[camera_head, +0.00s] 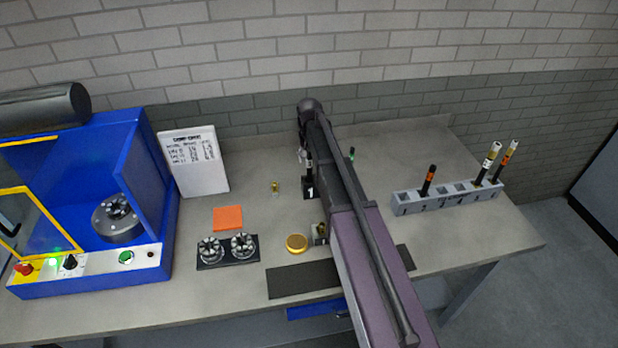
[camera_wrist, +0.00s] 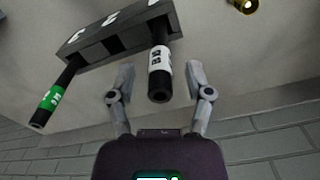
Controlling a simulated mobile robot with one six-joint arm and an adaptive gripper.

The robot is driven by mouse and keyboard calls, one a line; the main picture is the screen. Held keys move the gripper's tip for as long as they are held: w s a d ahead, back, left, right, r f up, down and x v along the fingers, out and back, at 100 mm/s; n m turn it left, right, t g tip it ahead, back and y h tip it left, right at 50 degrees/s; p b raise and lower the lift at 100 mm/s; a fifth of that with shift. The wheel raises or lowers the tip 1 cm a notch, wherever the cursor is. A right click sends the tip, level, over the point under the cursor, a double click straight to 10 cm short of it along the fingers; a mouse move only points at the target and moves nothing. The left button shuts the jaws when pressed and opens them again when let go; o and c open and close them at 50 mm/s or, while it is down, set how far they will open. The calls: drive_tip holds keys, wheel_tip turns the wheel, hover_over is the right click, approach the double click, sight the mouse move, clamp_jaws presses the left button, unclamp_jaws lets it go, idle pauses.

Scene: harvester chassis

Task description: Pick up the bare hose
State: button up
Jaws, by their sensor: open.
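A black hose with a white label (camera_wrist: 160,62) stands out of a dark slotted block (camera_wrist: 92,45), with no fitting on its free end. My gripper (camera_wrist: 160,72) is open, with one finger on each side of this hose and visible gaps to it. A second black hose, with a green label (camera_wrist: 50,97), stands in the same block to the left. In the head view, my arm covers most of the block, but the white-labelled hose (camera_head: 309,172) and the tip of the green-labelled hose (camera_head: 351,154) show beside it.
A small brass fitting (camera_head: 275,187) stands left of the block. A grey numbered rack (camera_head: 450,197) at right holds several hoses. A blue machine (camera_head: 90,270), a sign (camera_head: 195,160), an orange square (camera_head: 228,218) and a black tray (camera_head: 205,264) are at left. A brick wall is behind.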

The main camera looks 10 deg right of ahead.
idle(0.5)
clamp_jaws()
drive_tip(key=shift+r, duration=0.1)
wheel_tip(320, 180, up, 10)
drive_tip(key=p, duration=1)
drive_tip(key=shift+w, duration=0.1)
idle(0.9)
drive_tip(key=shift+w+d+f+b, duration=0.1)
drive_tip(key=shift+w+f+b, duration=0.35)
drive_tip(key=shift+w, duration=0.25)
drive_tip(key=shift+w+f+b, duration=0.3)
drive_tip(key=shift+w+f, duration=0.1)
drive_tip(key=shift+w, duration=0.25)
